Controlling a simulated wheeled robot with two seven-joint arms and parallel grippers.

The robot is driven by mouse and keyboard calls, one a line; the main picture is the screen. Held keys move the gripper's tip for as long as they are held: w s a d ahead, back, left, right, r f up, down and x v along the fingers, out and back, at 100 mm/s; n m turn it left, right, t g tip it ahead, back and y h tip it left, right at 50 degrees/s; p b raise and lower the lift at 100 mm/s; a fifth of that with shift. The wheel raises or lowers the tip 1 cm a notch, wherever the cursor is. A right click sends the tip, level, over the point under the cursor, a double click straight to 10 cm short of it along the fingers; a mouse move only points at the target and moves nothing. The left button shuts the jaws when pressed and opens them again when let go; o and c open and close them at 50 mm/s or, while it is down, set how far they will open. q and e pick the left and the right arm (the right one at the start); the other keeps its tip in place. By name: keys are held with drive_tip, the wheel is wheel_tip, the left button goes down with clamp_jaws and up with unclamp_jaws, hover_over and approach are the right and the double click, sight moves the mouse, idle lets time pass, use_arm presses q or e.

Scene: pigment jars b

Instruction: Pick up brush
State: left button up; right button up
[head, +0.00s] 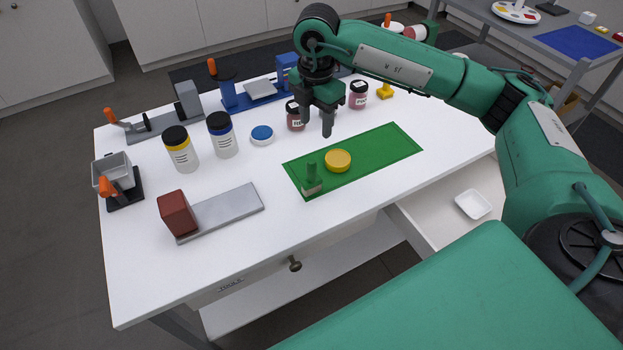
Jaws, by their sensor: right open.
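A small upright object with a green handle and a pale base, which looks like the brush (311,181), stands at the near left corner of the green mat (385,148). A yellow round lid (338,161) lies on the mat beside it. My right gripper (316,124) is open and empty, pointing down above the table past the far edge of the mat. It is apart from the brush, farther back. My left gripper is not in view.
Jars with yellow (180,150) and blue (222,136) bands stand left of the mat, near a blue lid (262,135). Red-brown jars (358,95) stand by my right gripper. A grey plate with a red block (178,213) lies front left. An open drawer holds a white dish (473,205).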

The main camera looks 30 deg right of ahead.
sight(312, 160)
drive_tip(key=f, duration=0.4)
drive_tip(key=a+f+p, duration=0.1)
drive_tip(key=f, duration=0.3)
drive_tip(key=f+p, duration=0.1)
drive_tip(key=f, duration=0.3)
drive_tip(key=shift+s+a+f, duration=0.15)
drive_tip(key=shift+s+f, duration=0.15)
drive_tip(key=shift+s, duration=0.1)
drive_tip(key=shift+f, duration=0.3)
drive_tip(key=shift+c, duration=0.7)
drive_tip(key=c, duration=0.3)
clamp_jaws()
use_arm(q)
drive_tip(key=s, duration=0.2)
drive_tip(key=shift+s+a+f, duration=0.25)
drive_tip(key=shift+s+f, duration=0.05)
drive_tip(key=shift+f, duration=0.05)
